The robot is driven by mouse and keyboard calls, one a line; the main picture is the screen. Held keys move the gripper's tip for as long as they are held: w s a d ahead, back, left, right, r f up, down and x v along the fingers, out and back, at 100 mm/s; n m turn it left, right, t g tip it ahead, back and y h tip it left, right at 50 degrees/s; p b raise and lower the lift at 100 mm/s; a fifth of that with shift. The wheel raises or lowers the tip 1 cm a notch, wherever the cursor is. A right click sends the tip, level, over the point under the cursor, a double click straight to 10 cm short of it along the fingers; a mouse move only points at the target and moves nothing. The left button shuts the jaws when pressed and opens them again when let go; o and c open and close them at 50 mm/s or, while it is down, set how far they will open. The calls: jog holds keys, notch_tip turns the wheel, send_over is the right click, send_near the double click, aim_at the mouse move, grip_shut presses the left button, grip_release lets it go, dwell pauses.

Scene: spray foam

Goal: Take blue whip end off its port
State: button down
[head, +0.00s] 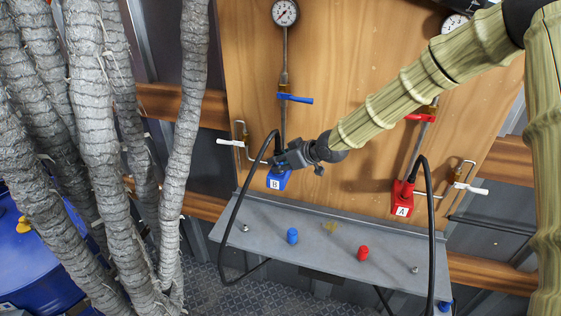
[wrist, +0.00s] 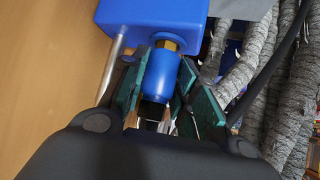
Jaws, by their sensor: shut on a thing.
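The blue port block (head: 279,180) marked B is mounted on the wooden board at the foot of the left gauge pipe. In the wrist view the block (wrist: 150,14) is at the top. The blue whip end (wrist: 161,76) sits against a brass fitting (wrist: 167,44) under the block. My gripper (wrist: 158,100) is shut on the blue whip end, with a green-padded finger on each side. In the head view my gripper (head: 283,158) is at block B and hides the whip end. A black hose (head: 236,220) hangs in a loop from there.
A red block (head: 402,198) marked A with its own black hose (head: 430,240) is to the right. A grey shelf (head: 265,215) below holds a blue cap (head: 292,236) and a red cap (head: 363,253). Grey wrapped hoses (head: 100,130) hang at the left.

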jog(key=c, duration=1)
grip_release()
